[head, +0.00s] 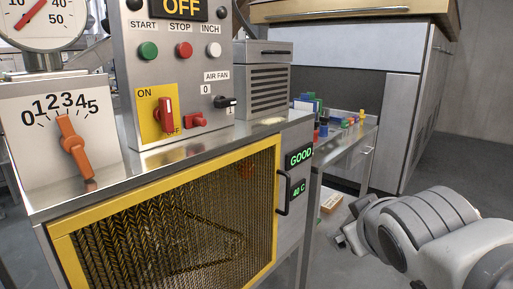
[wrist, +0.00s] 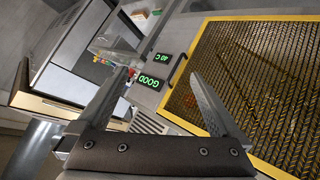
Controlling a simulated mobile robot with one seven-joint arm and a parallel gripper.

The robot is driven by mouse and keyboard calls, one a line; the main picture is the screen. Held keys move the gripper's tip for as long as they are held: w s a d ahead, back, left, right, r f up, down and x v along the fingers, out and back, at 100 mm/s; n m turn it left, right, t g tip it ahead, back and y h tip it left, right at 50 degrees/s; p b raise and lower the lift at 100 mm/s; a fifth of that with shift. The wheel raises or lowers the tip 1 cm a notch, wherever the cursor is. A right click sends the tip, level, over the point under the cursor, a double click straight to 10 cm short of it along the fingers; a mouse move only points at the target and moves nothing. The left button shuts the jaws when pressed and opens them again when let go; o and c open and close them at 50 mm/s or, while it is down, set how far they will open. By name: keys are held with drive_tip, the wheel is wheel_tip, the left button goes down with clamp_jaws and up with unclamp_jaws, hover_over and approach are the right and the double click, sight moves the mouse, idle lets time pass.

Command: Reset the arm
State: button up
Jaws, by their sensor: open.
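My gripper (wrist: 165,70) is open and empty in the wrist view, its two fingers spread apart with the lit panel showing between them. In the head view my arm enters at the lower right, and the gripper (head: 347,238) shows partly at its left end, over the floor. It is to the right of the machine (head: 292,225) and clear of it. The machine also shows in the wrist view, with its yellow-framed mesh guard (wrist: 262,75) on the right and green GOOD and 40 C displays (wrist: 149,81).
The control panel (head: 180,95) reads OFF and bears buttons and switches. An orange pointer dial (head: 72,145) stands at the left. A black handle (head: 284,192) sits on the guard. A side table (head: 345,132) with small coloured items stands behind; a grey cabinet (head: 400,130) is beyond it.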

drive_tip(key=s+a+f+m+g+y, duration=0.1)
drive_tip(key=s+a+f+m+g, duration=0.1)
drive_tip(key=s+f+m+g, duration=0.45)
drive_tip(key=s+r+n+p, duration=0.1)
drive_tip(key=s+r+p, duration=0.1)
drive_tip(key=r+p, duration=0.7)
drive_tip(key=s+r+n+t+p, duration=0.1)
drive_tip(key=r+p, duration=0.8)
drive_tip(key=p, duration=0.1)
drive_tip(key=shift+s+a+y, duration=0.25)
drive_tip(key=shift+s+y, duration=0.05)
drive_tip(key=shift+s, duration=0.1)
